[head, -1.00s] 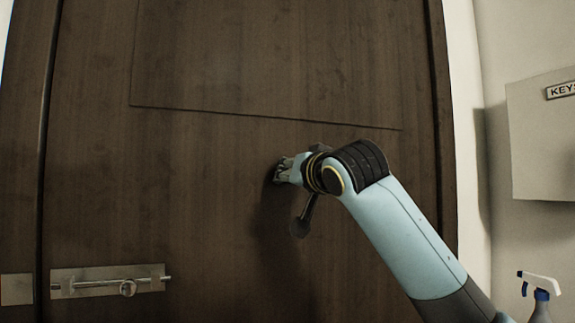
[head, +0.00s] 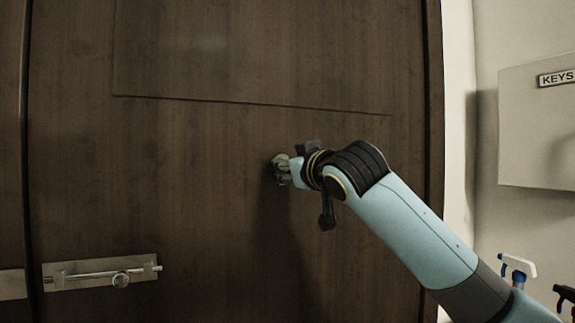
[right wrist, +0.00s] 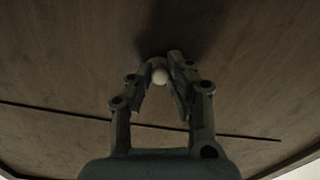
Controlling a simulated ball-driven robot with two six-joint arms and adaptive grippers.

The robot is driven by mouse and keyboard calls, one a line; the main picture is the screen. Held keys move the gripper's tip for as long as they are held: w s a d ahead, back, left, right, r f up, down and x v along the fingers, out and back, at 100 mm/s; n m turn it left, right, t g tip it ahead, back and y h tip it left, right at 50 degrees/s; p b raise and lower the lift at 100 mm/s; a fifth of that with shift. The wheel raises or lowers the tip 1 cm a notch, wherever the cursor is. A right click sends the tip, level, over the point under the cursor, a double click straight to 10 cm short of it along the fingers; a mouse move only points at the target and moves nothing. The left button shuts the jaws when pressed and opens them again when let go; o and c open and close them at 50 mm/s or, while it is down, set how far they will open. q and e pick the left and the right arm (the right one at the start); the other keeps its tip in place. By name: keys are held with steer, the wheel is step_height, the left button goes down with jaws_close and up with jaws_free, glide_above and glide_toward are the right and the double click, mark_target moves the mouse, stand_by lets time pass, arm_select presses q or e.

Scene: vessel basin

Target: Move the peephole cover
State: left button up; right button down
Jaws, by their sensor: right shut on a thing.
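My right gripper (head: 280,168) is at the brown wooden door, its fingers against or very near the door's face. In the right wrist view its two fingertips (right wrist: 164,66) close in on a small pale round piece, which looks like the peephole cover (right wrist: 160,76). The fingers hide part of the cover, and in the head view it cannot be told apart clearly from the fingers. The right gripper is shut on it. My left gripper is not in view.
The door (head: 180,190) fills most of the head view. A metal slide bolt (head: 100,273) is at its lower left. A white KEYS box (head: 537,125) hangs on the right wall, with a spray bottle (head: 518,270) below it. The door face around the gripper is clear.

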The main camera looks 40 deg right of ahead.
stand_by(0.3)
steer(key=c, duration=1.2)
jaws_free()
steer(key=v, duration=0.7)
steer(key=shift+s, duration=0.25)
steer(key=shift+a+f, duration=0.1)
